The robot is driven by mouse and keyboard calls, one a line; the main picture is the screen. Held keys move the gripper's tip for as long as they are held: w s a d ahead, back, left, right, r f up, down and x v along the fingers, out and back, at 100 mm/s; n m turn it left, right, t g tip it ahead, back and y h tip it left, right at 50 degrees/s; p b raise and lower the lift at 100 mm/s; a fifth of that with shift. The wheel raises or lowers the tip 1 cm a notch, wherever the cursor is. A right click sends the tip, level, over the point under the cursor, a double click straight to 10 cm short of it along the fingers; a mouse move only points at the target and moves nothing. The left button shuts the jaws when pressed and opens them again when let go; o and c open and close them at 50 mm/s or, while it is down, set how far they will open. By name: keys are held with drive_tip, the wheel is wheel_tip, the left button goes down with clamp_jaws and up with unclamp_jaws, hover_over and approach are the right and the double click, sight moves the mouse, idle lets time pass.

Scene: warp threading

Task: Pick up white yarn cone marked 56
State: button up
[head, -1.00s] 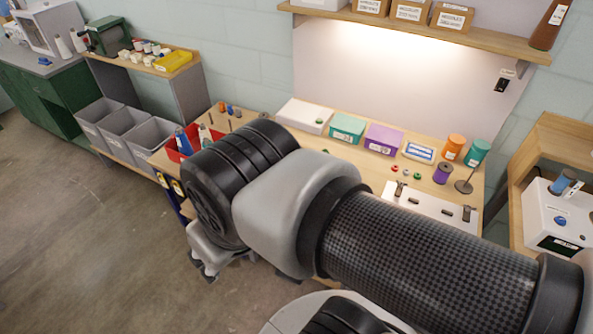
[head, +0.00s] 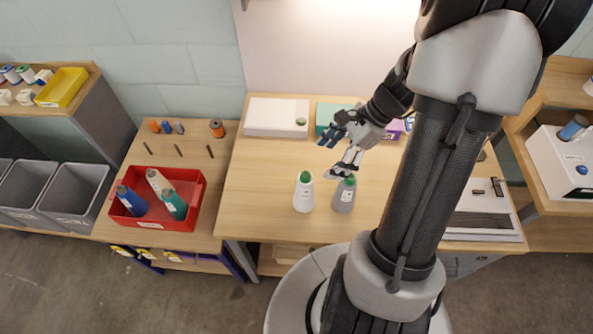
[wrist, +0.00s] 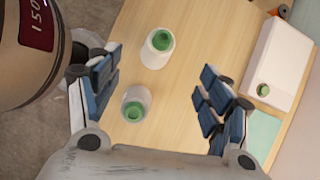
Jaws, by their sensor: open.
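A white cone with a green top (head: 303,193) stands upright on the wooden table; its label is too small to read. It is the upper cone in the wrist view (wrist: 156,50). A greyer cone with a green top (head: 344,197) stands just right of it and is the lower one in the wrist view (wrist: 135,105). My gripper (head: 335,155) is open and empty, behind and above the two cones. In the wrist view its spread fingers (wrist: 155,88) flank the greyer cone, with the white one farther off.
A red tray (head: 195,207) with blue, cream and teal cones sits to the left. A white box (head: 276,117) and teal box (head: 327,114) stand at the table's back. A white plate with fittings (head: 480,222) lies right. The table left of the cones is clear.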

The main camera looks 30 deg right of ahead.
sight(298, 189)
drive_tip(key=b+x, duration=0.4)
drive_tip(key=x, duration=0.7)
drive_tip(key=shift+s+a+f, duration=0.1)
drive_tip(key=shift+s+f, duration=0.05)
drive_tip(key=shift+f, duration=0.1)
drive_tip(key=b+x, duration=0.3)
drive_tip(key=x, duration=0.2)
drive_tip(key=shift+w+f, duration=0.2)
drive_tip(key=shift+f, duration=0.1)
drive_tip(key=shift+r, duration=0.1)
drive_tip(key=shift+c, duration=0.3)
drive_tip(key=c, duration=1.3)
drive_tip(key=shift+r, duration=0.15)
